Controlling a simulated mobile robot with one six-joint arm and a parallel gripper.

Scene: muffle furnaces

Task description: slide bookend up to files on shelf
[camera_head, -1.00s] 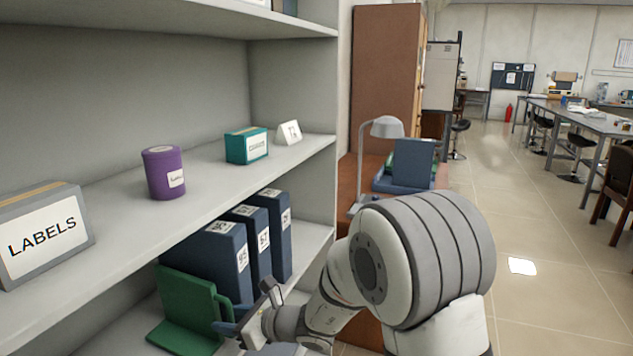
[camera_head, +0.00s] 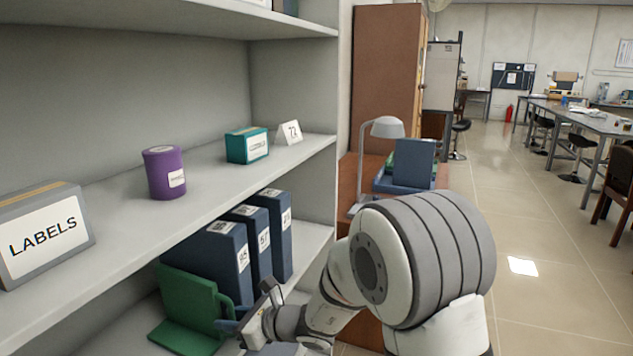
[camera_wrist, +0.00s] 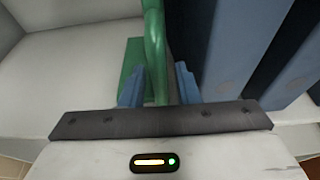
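The green bookend (camera_head: 188,308) stands upright on the lower shelf, left of the blue files (camera_head: 230,254). Its foot extends left, away from them. My gripper (camera_head: 228,326) is at the bookend's front edge. The head view partly hides the fingertips.
The shelf above (camera_head: 110,235) carries a labels box (camera_head: 42,235), a purple canister (camera_head: 163,173), a teal box (camera_head: 247,145) and a number card (camera_head: 289,132). It overhangs the bookend. The lower shelf is bare left of the bookend. A lamp (camera_head: 384,128) stands on a desk to the right.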

